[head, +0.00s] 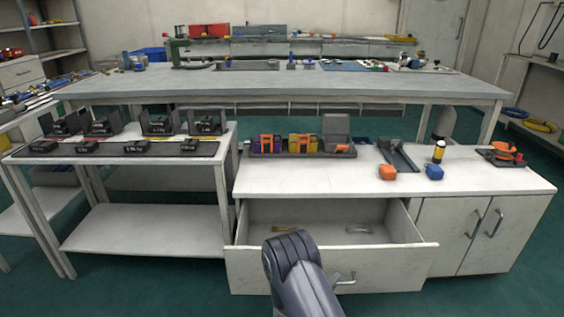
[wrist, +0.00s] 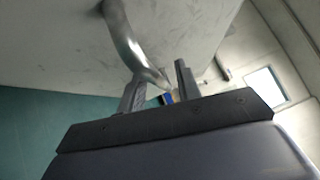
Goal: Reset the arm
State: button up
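My gripper (wrist: 160,75) shows in the wrist view with its two dark fingers apart. A curved grey metal handle (wrist: 125,40) on a pale front comes down to the fingers. Its lower end lies close to or between them; I cannot tell whether it touches either one. In the head view my arm (head: 298,275) rises at the bottom centre, in front of the open drawer (head: 250,265), and the gripper itself is hidden. Part of the drawer's handle (head: 346,281) shows just right of the arm.
A side table (head: 150,225) stands left. Green floor (head: 490,290) is clear at front right.

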jog(key=shift+w, duration=0.25)
jog(key=shift+d, duration=0.15)
